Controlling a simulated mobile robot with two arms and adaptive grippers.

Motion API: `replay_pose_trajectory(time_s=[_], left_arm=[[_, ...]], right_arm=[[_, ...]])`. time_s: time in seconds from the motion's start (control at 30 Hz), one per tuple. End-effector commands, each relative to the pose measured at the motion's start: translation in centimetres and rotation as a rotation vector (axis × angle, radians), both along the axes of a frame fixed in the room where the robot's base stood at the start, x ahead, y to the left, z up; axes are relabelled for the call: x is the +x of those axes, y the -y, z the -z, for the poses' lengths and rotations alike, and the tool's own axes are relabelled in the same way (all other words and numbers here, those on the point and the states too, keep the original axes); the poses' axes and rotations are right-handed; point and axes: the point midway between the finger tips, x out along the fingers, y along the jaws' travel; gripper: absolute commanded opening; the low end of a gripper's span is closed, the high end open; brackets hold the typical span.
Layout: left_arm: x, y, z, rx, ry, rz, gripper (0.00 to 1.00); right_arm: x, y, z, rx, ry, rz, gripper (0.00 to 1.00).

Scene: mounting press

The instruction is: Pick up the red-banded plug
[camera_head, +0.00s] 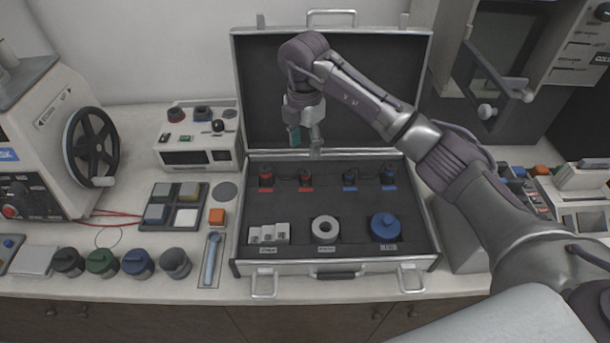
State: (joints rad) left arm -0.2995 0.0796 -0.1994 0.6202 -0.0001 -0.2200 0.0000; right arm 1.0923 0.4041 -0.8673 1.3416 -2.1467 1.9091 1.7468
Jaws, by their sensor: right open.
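Two dark plugs with red bands stand in the back row of the open case's foam: a left one (265,176) and a right one (305,179), each with a red label in front. My right gripper (306,148) is open and empty, pointing down above the back of the case. In the picture its fingertips are just above the right red-banded plug, with a gap between. A teal patch shows by its left finger. My left gripper is not in view.
Two blue-banded plugs (350,179) stand in the same row. White blocks (268,233), a pale ring (325,229) and a blue knobbed part (385,227) sit in front. The case's raised lid (258,90) stands behind the gripper. A control box (198,140) is left.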

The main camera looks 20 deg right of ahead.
Motion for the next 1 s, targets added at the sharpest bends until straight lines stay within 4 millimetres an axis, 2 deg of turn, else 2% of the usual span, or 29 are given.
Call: replay_pose_trajectory(time_s=[0.2,0.47,0.63,0.73,1.0], left_arm=[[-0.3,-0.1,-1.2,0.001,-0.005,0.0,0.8],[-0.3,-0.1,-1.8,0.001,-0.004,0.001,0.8],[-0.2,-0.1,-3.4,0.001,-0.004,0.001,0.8],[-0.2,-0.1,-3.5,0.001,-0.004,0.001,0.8],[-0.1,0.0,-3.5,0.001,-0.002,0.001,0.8]], right_arm=[[0.0,-0.1,4.0,0.003,-0.003,-0.001,0.51],[0.1,0.0,5.9,0.004,-0.002,-0.002,0.51],[0.3,0.3,8.3,0.005,-0.006,-0.002,0.51],[0.4,0.3,9.8,0.004,-0.002,-0.002,0.51],[0.4,0.3,10.7,0.005,0.001,-0.004,0.51]])
